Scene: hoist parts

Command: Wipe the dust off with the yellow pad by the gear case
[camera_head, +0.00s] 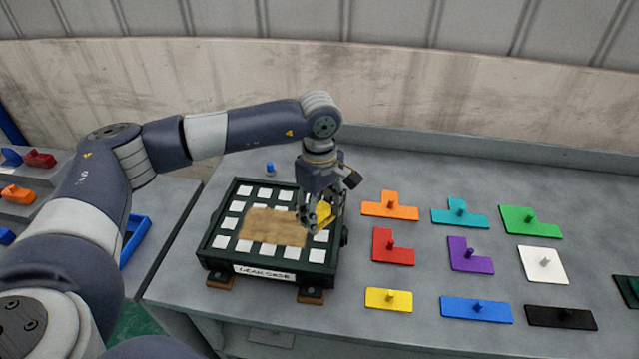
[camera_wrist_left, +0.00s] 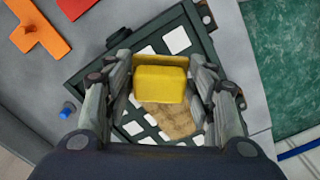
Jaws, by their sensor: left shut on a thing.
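My left gripper (camera_head: 318,217) is shut on the yellow pad (camera_head: 324,212) above the right part of the gear case. In the left wrist view the yellow pad (camera_wrist_left: 161,82) sits between both fingers of the left gripper (camera_wrist_left: 162,85). The gear case (camera_head: 217,256) is a dark green box with a grid of white squares on top and a label on its front. A tan dust patch (camera_head: 270,227) covers the middle of its top; it also shows in the left wrist view (camera_wrist_left: 172,120), partly hidden by the pad. I cannot tell whether the pad touches the top. My right gripper is not in view.
Flat coloured pieces with knobs, such as the red one (camera_head: 391,247) and the yellow one (camera_head: 388,299), lie right of the case. A small blue part (camera_head: 270,168) stands behind it. A blue tray (camera_head: 136,240) is at the left. A wall closes the back.

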